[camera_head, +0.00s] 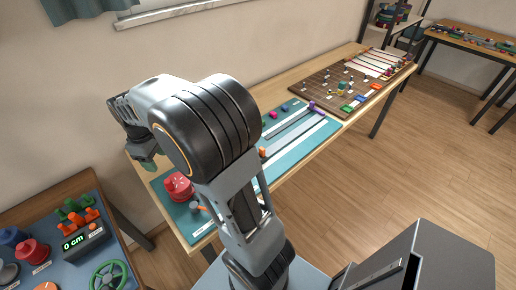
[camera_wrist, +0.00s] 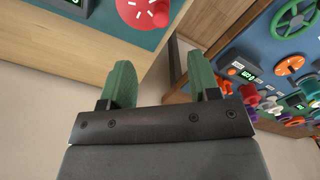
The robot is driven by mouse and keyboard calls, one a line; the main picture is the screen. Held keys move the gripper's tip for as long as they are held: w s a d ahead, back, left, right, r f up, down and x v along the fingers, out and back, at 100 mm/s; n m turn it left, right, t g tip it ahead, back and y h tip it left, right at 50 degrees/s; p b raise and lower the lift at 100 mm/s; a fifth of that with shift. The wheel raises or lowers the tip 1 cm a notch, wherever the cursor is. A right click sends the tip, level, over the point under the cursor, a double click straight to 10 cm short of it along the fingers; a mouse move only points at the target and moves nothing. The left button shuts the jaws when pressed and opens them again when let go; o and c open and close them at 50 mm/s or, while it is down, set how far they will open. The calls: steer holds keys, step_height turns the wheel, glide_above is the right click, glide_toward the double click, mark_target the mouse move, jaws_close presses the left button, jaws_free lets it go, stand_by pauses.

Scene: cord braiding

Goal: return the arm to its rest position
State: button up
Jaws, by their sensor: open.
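My arm rises from the front of the head view and bends to the left. My gripper (camera_head: 147,163) hangs at its left end, past the left end of the work table, and is partly hidden behind the wrist. In the wrist view, my gripper (camera_wrist: 161,82) shows two green fingers spread apart with nothing between them. Floor and the gap between two tables lie beyond the fingertips.
The work table (camera_head: 289,83) carries a teal mat (camera_head: 290,157), a red knob (camera_head: 178,186) and a brown grid board (camera_head: 330,88). A side table at lower left holds a blue panel with a green handwheel (camera_head: 109,276) and display (camera_head: 74,242). Open floor lies right.

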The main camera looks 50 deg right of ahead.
steer(key=shift+r, duration=0.65)
steer(key=s+a+r+m+t, duration=0.2)
steer(key=s+a+m+t, duration=0.1)
steer(key=s, duration=1.2)
steer(key=shift+a+m+t, duration=0.2)
steer(key=shift+m+t, duration=0.3)
steer(key=shift+m, duration=0.7)
steer(key=shift+r, duration=0.1)
